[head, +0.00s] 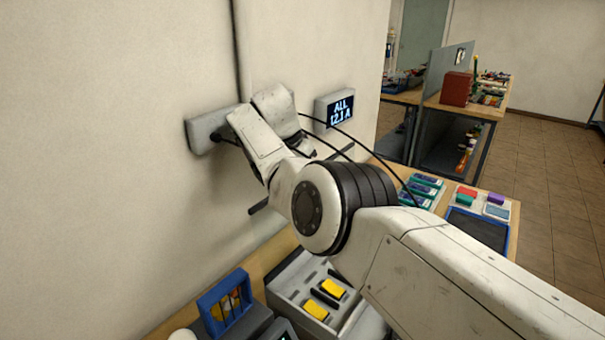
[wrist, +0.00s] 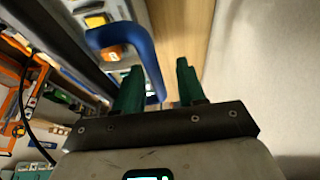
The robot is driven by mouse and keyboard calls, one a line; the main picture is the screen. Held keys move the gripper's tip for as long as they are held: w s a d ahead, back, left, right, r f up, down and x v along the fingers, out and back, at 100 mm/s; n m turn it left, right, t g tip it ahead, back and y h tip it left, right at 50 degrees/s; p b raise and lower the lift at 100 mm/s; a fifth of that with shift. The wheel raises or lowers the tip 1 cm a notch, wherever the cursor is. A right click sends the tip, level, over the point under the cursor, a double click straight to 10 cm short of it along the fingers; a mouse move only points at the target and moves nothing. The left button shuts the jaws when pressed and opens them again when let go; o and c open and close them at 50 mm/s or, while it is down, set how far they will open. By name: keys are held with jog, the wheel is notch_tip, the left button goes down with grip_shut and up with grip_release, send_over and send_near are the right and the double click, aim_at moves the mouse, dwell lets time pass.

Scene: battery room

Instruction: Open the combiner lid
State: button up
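I cannot tell for certain which part is the combiner lid. In the head view, my arm hides the fingers.
An open grey box (head: 285,290) with yellow switches (head: 316,309) is on the bench below my arm. A display (head: 341,108) reading "ALL 12.1 A" is on the wall. Several green modules (head: 425,187) and a dark tray (head: 478,228) are to the right.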

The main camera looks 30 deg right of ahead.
jog(key=shift+r, duration=0.15)
jog(key=b+v, duration=0.2)
jog(key=v, duration=0.8)
jog(key=shift+r, duration=0.25)
jog(key=shift+a, duration=0.1)
